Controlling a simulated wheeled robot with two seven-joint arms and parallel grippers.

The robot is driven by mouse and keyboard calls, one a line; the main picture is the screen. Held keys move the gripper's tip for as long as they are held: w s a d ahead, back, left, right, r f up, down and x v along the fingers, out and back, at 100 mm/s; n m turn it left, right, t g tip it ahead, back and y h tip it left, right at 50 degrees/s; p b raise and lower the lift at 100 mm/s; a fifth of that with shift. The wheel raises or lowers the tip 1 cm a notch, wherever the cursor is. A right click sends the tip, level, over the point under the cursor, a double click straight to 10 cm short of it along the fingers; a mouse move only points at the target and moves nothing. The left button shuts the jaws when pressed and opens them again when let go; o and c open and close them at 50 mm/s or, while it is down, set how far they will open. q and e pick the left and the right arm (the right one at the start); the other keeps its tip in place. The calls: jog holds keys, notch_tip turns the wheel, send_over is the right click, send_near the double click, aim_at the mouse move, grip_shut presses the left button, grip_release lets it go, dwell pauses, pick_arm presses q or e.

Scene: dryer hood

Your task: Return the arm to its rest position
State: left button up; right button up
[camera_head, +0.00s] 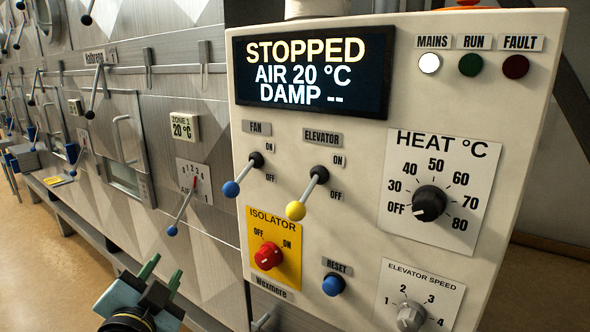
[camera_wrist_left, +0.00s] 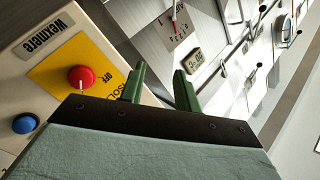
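My left gripper (camera_head: 161,270) is at the bottom left of the head view, in front of the machine's lower edge and left of the control panel (camera_head: 345,140). Its two green fingers are apart with nothing between them, and they show the same in the left wrist view (camera_wrist_left: 160,77). The red isolator knob (camera_head: 268,256) on its yellow plate is to the right of the gripper, apart from it. It also shows left of the fingers in the left wrist view (camera_wrist_left: 81,78). My right gripper is in neither view.
The panel display (camera_head: 313,72) reads STOPPED, AIR 20 °C, DAMP --. The white MAINS lamp (camera_head: 429,63) is bright. The blue fan lever (camera_head: 231,188) and yellow elevator lever (camera_head: 296,210) slant downward. The AIR lever (camera_head: 172,230) stands out from the wall. Open floor (camera_head: 60,270) lies left.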

pick_arm(q)
jog(key=s+f+n+g, duration=0.2)
jog(key=s+f+g, duration=0.2)
jog(key=s+f, duration=0.3)
jog(key=s+f+n+g, duration=0.2)
jog(key=s+f+g, duration=0.15)
jog(key=f, duration=0.65)
jog(key=s+f+n+g+h, duration=0.1)
jog(key=s+f+g, duration=0.2)
jog(key=s+f, duration=0.35)
jog(key=s+f+n+g, duration=0.2)
jog(key=s+f+g, duration=0.15)
jog(key=s, duration=0.55)
notch_tip(320, 180, down, 24)
jog(key=s+r+g, duration=0.1)
jog(key=s, duration=0.1)
jog(key=s+a+f, duration=0.2)
jog(key=s+f, duration=0.5)
jog(key=s, duration=0.1)
jog(key=s+a+f+m+g, duration=0.1)
jog(key=s+a+f, duration=0.2)
jog(key=s+f, duration=0.4)
jog(key=shift+s+a+f, duration=0.25)
jog(key=shift+s+f, duration=0.1)
jog(key=shift+s, duration=0.25)
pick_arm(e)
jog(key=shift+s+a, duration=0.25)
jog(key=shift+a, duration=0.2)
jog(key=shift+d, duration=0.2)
